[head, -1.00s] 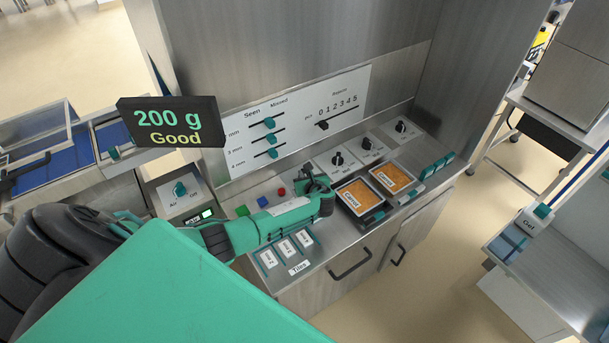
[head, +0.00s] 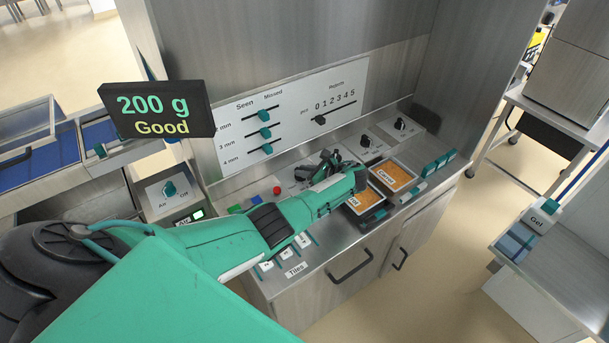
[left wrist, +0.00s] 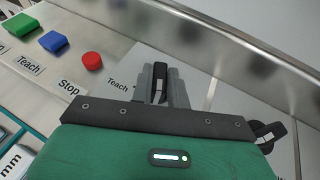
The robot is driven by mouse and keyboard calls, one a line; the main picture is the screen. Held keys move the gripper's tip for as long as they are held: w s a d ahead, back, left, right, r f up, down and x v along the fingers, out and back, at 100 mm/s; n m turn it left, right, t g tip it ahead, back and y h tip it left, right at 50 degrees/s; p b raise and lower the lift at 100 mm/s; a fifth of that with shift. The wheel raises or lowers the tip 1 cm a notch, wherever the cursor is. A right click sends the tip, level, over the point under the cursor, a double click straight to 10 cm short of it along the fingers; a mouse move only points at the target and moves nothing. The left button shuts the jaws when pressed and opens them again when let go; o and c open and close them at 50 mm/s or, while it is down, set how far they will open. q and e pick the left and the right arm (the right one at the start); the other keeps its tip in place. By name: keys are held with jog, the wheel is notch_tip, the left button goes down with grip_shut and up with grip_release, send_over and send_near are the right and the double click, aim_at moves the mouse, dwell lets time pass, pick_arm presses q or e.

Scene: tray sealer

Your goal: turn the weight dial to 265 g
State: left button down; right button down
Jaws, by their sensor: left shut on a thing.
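My left gripper (head: 328,160) reaches across the console to the leftmost of three dials, which it hides in the head view. In the left wrist view my left gripper (left wrist: 158,85) is shut on this dial's black knob (left wrist: 158,72), with a grey finger on each side. A white pointer mark shows on the knob. The plate's label is mostly covered, so I cannot read the dial's setting or confirm its name. The display (head: 157,112) reads "200 g" and "Good". My right gripper is not in view.
A second dial (head: 365,141) and a third (head: 400,124) stand to the right. A red button (left wrist: 91,61), a blue one (left wrist: 54,42) and a green one (left wrist: 21,25) lie left of the gripper. Filled trays (head: 417,181) sit in front. The steel wall rises behind.

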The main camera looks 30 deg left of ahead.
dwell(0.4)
pick_arm(q)
jog(key=c, duration=1.4)
grip_release()
jog(key=shift+o, duration=0.2)
jog(key=b+v, duration=0.1)
jog(key=v, duration=1.2)
jog(key=shift+d+r, duration=0.15)
jog(key=shift+d, duration=0.15)
jog(key=shift+w+d, duration=0.1)
jog(key=shift+w, duration=0.05)
